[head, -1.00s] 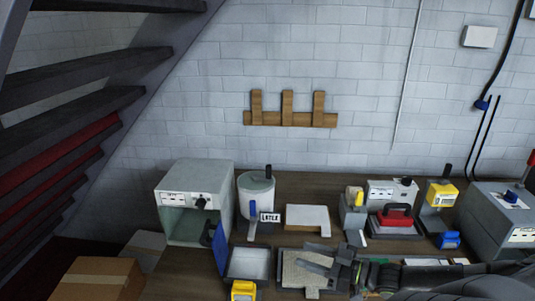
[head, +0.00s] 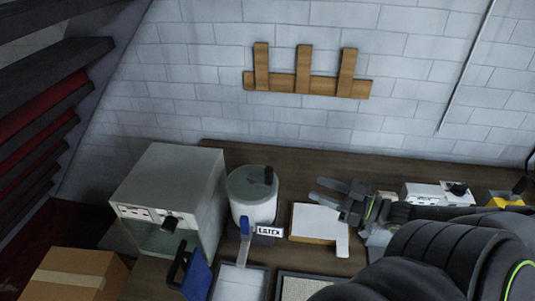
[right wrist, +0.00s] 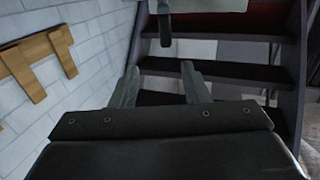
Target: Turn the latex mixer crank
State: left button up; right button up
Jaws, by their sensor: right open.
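The latex mixer (head: 255,197) is a white pot with a grey lid and a "LATEX" label, standing on the bench left of centre in the head view. Its crank (head: 268,175) shows as a dark upright handle on the lid. My right gripper (head: 322,190) is open and empty, to the right of the mixer and apart from it, fingers pointing left. In the right wrist view the open fingers (right wrist: 158,90) have nothing between them; a dark handle (right wrist: 165,22), probably the crank, hangs at the top. My left gripper is not in view.
A grey box machine (head: 170,200) stands left of the mixer. A blue-handled lever (head: 245,226) is at the mixer's front. A white-topped block (head: 318,222) lies below my right gripper. A cardboard box (head: 75,275) and dark stairs (head: 50,100) are at left.

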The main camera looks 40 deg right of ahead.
aim_at(273, 173)
jog(key=x, duration=0.7)
jog(key=a+b+x, duration=0.1)
jog(key=x, duration=0.3)
jog(key=shift+a+r, duration=0.1)
jog(key=shift+r, duration=0.2)
jog(key=shift+b+x, duration=0.6)
jog(key=shift+x, duration=0.8)
jog(key=w+b, duration=0.1)
jog(key=b, duration=0.2)
jog(key=w+b, duration=0.1)
jog(key=b, duration=0.2)
jog(key=shift+a+f, duration=0.15)
jog(key=shift+f, duration=0.1)
pick_arm(q)
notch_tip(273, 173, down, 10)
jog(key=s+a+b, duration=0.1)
jog(key=shift+b, duration=0.4)
pick_arm(e)
jog(key=shift+w+a+r, duration=0.15)
jog(key=shift+w+a, duration=0.1)
jog(key=shift+w, duration=0.1)
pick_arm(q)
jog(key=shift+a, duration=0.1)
pick_arm(e)
grip_shut()
